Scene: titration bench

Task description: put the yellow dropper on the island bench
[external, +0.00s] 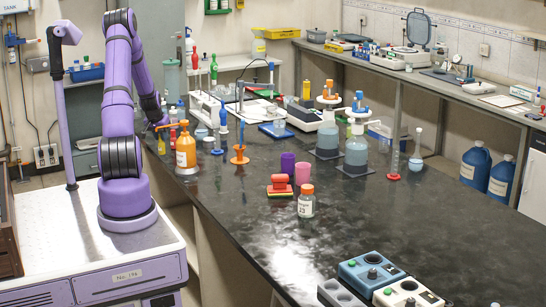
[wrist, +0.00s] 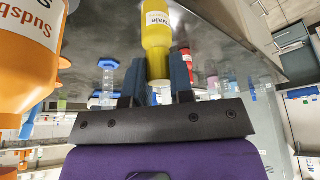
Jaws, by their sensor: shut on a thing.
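In the wrist view, my gripper (wrist: 155,88) is shut on the yellow dropper (wrist: 158,65), a yellow bottle with a white label. Its far end runs out of the top of that view. The bench has a dark, glossy top. I cannot tell whether the dropper touches it.
The orange pump bottle (external: 186,152) stands close to my gripper and looms at left in the wrist view (wrist: 25,60). An orange stand (external: 239,155), a red stamp (external: 280,186) and a labelled jar (external: 306,203) stand further along. The bench's front middle is clear.

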